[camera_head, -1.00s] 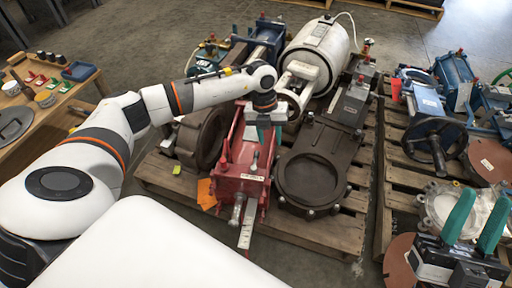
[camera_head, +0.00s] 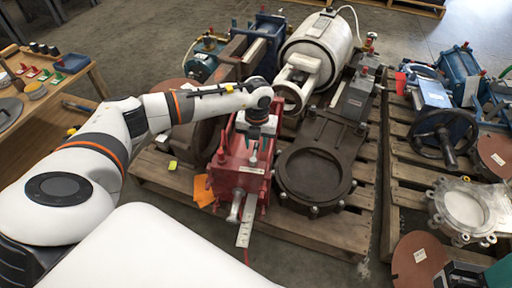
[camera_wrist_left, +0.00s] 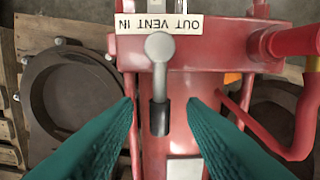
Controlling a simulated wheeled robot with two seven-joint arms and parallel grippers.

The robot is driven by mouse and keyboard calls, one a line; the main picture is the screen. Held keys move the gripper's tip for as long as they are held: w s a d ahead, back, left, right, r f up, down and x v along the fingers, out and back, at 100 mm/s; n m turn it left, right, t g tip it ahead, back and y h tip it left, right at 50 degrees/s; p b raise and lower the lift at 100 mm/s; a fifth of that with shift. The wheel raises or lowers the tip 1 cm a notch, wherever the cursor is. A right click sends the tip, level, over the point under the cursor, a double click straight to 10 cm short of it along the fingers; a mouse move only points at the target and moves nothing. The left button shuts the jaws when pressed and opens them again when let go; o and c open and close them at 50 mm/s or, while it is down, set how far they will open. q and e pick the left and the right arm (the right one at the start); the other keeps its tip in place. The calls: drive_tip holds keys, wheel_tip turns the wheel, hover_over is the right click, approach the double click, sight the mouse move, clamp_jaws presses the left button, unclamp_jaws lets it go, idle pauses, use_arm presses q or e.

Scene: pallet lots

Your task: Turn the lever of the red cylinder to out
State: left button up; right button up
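The red cylinder (camera_head: 240,176) lies on a pallet in the head view. In the left wrist view its red body (camera_wrist_left: 180,148) runs up the middle. Its lever (camera_wrist_left: 159,85) has a grey rounded head and a black grip end. The lever lines up with the middle word, VENT, of the white label (camera_wrist_left: 159,24), which reads upside down with OUT on the right. My left gripper (camera_head: 257,148) is above the cylinder. Its green fingers (camera_wrist_left: 160,112) are open, one on each side of the black grip, apart from it. My right gripper (camera_head: 490,274) is mostly cut off.
A dark round valve (camera_head: 314,175) lies right of the cylinder, and a white tank (camera_head: 318,50) stands behind. An orange tag (camera_head: 204,190) is at the cylinder's left. A second pallet (camera_head: 405,172) with blue equipment is on the right. Red piping (camera_wrist_left: 296,125) shows close by.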

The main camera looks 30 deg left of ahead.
use_arm(q)
drive_tip(key=shift+f, duration=0.45)
drive_tip(key=shift+c, duration=0.4)
clamp_jaws()
